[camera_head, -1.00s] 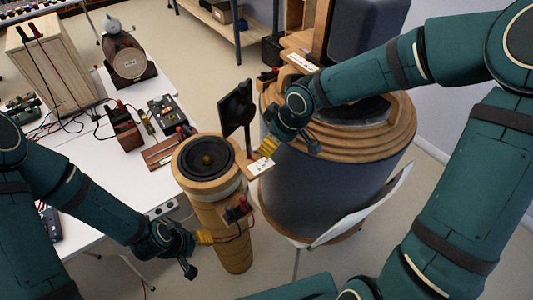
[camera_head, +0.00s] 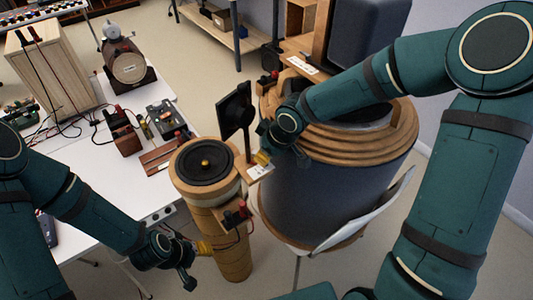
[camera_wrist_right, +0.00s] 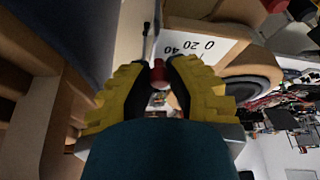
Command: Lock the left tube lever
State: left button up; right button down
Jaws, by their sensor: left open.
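The left tube (camera_head: 236,262) is a slim, light-wood cylinder topped by a dark round speaker (camera_head: 205,162). A wooden bracket with a red knob (camera_head: 243,208) and black parts is on its side. A white scale plate (camera_head: 260,171) sticks out near its top and shows with numbers in the right wrist view (camera_wrist_right: 203,43). My left gripper (camera_head: 204,248) is open, beside the tube's left side. My right gripper (camera_head: 262,158) is at the scale plate. In the wrist view its yellow fingers (camera_wrist_right: 158,85) stand apart, with a small red part (camera_wrist_right: 158,73) showing between them. Contact is unclear.
A black square panel (camera_head: 235,109) stands upright behind the tube's speaker. A large dark drum with wooden rings (camera_head: 385,140) stands close on the right. The white table (camera_head: 100,178) on the left carries wooden instruments and wires. Grey shelves stand at the back.

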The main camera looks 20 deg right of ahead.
jog(key=n+p, duration=0.1)
jog(key=p, duration=0.2)
jog(key=n+g+p, duration=0.1)
jog(key=n+p, duration=0.1)
jog(key=p, duration=0.1)
jog(key=shift+w+d+y+p, duration=0.3)
jog(key=shift+w+d+y, duration=0.05)
jog(key=shift+w+y, duration=0.05)
jog(key=c, duration=0.9)
grip_release()
